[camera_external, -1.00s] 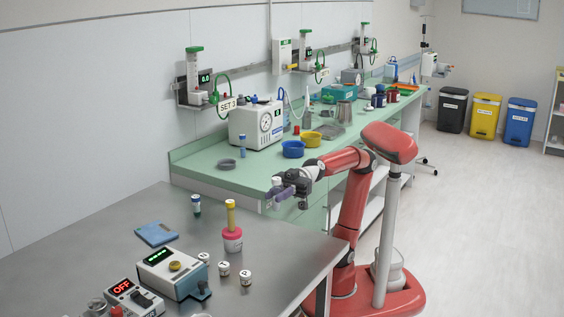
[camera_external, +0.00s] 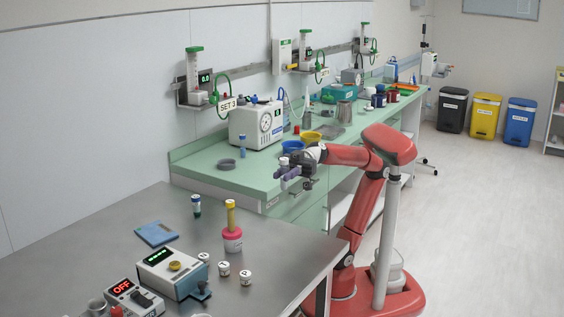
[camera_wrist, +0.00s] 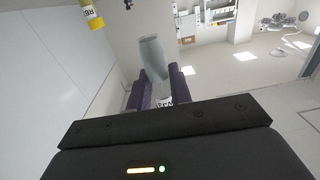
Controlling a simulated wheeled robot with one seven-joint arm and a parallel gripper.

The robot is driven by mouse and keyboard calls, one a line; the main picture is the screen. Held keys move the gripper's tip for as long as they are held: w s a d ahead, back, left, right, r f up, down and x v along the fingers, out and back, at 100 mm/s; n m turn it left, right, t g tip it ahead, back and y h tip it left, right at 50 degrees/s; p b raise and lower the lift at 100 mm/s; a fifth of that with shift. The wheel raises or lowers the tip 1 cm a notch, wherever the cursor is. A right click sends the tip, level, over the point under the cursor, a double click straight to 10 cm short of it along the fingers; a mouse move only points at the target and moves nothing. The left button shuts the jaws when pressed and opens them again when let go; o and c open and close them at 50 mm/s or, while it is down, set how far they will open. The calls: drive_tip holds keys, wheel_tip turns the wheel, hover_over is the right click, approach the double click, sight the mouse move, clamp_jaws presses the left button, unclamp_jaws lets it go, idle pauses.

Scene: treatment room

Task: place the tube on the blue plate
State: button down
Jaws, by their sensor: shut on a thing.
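My gripper (camera_external: 286,174) has purple fingers and is raised in the air beside the front edge of the green counter. It is shut on a pale grey tube (camera_wrist: 154,58), which stands out between the fingers (camera_wrist: 158,92) in the wrist view. In the external view only the tube's whitish top (camera_external: 284,161) shows clearly. The blue plate (camera_external: 157,233) lies flat and bare on the grey metal table, to the lower left of my gripper and well apart from it. The plate is not recognisable in the wrist view.
On the grey table (camera_external: 120,245), a green-capped vial (camera_external: 196,206), a pink pot with a yellow-topped tube (camera_external: 231,238), small white jars (camera_external: 224,268) and a white device (camera_external: 172,273) stand near the plate. The green counter (camera_external: 205,173) holds a gauge box (camera_external: 257,125) and several containers.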

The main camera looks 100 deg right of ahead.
wheel_tip(320, 180, down, 13)
drive_tip(key=b, duration=0.4)
drive_tip(key=shift+f+b, duration=1.2)
drive_tip(key=shift+f, duration=0.75)
drive_tip(key=shift+f+b, duration=0.3)
drive_tip(key=shift+b, duration=0.05)
drive_tip(key=c, duration=1.3)
unclamp_jaws()
drive_tip(key=shift+r+p, duration=0.3)
drive_tip(key=shift+p, duration=0.55)
drive_tip(key=shift+o, duration=0.5)
drive_tip(key=v, duration=0.7)
drive_tip(key=shift+s+f, duration=0.1)
drive_tip(key=shift+s, duration=0.4)
